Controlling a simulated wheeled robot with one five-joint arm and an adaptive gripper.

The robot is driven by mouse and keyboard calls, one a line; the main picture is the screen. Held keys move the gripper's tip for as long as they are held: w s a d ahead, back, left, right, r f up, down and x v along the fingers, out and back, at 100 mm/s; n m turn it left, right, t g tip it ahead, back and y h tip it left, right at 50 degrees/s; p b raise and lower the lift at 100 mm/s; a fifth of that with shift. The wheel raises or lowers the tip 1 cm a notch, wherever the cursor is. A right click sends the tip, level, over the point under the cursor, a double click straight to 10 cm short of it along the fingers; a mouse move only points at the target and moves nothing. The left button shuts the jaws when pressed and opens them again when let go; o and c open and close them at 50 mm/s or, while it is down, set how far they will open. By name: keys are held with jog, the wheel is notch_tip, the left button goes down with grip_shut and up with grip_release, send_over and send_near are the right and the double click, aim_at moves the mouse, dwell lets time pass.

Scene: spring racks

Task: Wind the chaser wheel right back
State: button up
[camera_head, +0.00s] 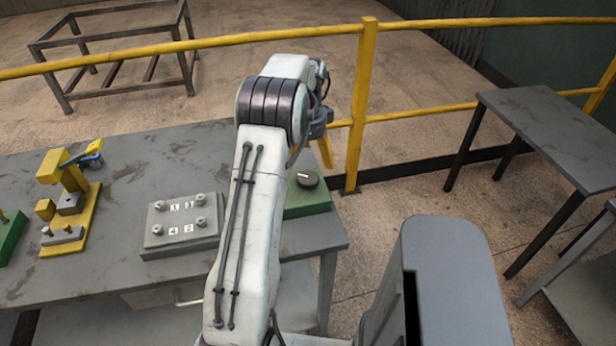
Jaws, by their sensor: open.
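A dark round knob-like wheel (307,179) with a pale mark on top sits on a green box (308,203) at the right end of the workbench. It is the only wheel-like part I can make out, and I cannot tell for sure that it is the chaser wheel. My arm stands in front and covers the left part of the green box. My gripper (318,122) is partly in view behind my arm, above and beyond the wheel and apart from it. It is open; its fingertips are mostly hidden.
A yellow railing (362,105) runs behind; another table (560,130) is right.

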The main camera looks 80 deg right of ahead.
aim_at(308, 177)
jog(key=shift+f+p, duration=0.4)
jog(key=shift+f, duration=3.2)
jog(key=c, duration=1.2)
